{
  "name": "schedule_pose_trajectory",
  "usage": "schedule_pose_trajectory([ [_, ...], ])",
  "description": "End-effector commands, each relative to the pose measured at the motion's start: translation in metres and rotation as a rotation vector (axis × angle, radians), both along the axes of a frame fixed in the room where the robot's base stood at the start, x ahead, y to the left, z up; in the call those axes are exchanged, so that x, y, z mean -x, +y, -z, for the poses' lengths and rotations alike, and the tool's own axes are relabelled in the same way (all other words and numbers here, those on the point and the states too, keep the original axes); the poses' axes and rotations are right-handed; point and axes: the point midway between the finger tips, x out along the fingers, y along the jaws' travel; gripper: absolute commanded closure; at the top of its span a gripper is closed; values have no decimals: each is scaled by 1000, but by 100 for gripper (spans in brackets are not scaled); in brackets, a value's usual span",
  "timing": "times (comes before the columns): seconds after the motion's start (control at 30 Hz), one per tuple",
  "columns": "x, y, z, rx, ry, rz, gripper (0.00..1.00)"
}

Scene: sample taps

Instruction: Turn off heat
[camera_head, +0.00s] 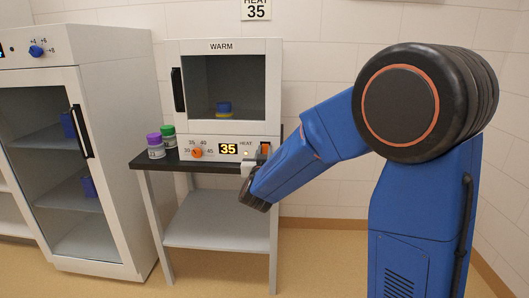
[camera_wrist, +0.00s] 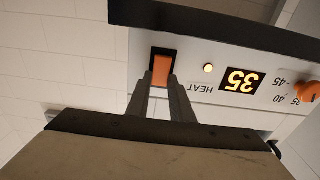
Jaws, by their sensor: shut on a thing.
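The warming cabinet (camera_head: 192,95), labelled WARM, stands on a small table. Its front panel carries an orange heat switch (camera_head: 265,148), which also shows in the wrist view (camera_wrist: 162,66) in a dark frame beside the word HEAT. A lamp (camera_wrist: 208,68) beside it glows, and the display (camera_wrist: 242,79) reads 35. An orange dial (camera_head: 197,153) sits left of the display in the head view. My gripper (camera_wrist: 161,84) is at the panel with one finger on each side of the orange switch, shut on it. In the head view my gripper (camera_head: 249,168) is partly hidden by my arm.
A purple-capped jar (camera_head: 156,151) and a green-capped jar (camera_head: 168,141) stand on the table's left end. A taller cabinet (camera_head: 115,120) with a blue dial stands at left. A wall sign reads HEAT 35.

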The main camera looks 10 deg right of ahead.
Motion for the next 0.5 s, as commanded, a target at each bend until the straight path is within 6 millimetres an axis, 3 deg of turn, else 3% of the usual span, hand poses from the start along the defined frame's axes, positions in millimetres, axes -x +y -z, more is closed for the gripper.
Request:
schedule_pose_trajectory([
  [0.5,1,0,8,71,-216,0,100],
])
